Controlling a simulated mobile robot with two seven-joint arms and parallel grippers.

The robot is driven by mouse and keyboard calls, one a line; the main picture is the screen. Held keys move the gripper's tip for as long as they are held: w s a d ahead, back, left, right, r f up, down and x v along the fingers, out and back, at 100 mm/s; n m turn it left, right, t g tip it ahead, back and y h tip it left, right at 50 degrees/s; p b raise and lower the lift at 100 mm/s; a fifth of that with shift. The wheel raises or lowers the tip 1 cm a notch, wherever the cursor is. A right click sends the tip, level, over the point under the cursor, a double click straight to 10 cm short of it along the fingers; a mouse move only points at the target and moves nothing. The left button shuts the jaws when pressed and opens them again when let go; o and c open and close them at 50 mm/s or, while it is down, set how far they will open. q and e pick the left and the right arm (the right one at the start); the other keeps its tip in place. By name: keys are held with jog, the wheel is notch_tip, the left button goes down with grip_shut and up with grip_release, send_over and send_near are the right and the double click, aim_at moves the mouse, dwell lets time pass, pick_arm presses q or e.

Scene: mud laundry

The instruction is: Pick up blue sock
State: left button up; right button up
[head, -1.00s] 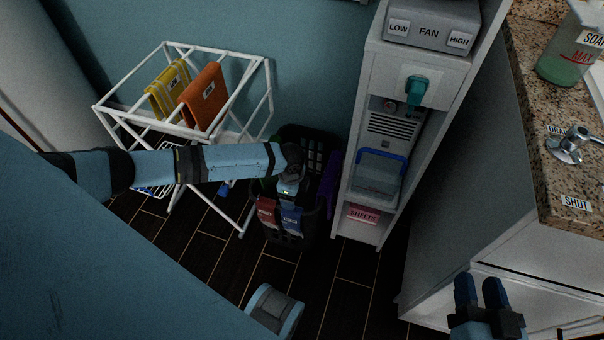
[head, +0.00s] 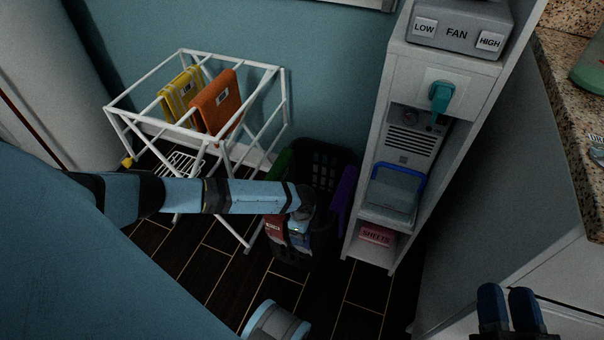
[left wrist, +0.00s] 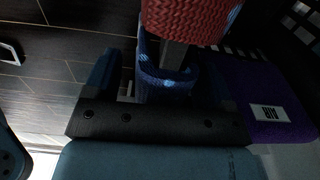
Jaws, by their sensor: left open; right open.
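The blue sock (head: 299,240) hangs over the front of the dark laundry basket, beside a red sock (head: 274,229). My left arm reaches in from the left, and its wrist covers part of the basket's front. In the left wrist view my left gripper (left wrist: 158,78) is open, with the blue sock (left wrist: 168,88) between its two fingers. A gap shows between the left finger and the sock; contact on the right side cannot be told. The red knitted sock (left wrist: 185,20) sits just above. My right gripper (head: 509,297) is open and empty at the lower right, by the white cabinet.
The basket (head: 322,160) also holds purple cloth (head: 345,197) at its right and green cloth (head: 281,166) at its left. A white drying rack (head: 245,66) with yellow and orange cloths stands left. A narrow shelf unit (head: 362,150) stands close right.

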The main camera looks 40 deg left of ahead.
pick_arm(q)
jog(key=shift+f, duration=0.4)
jog(key=shift+c, duration=0.2)
jog(key=c, duration=1)
jog(key=shift+o, duration=0.2)
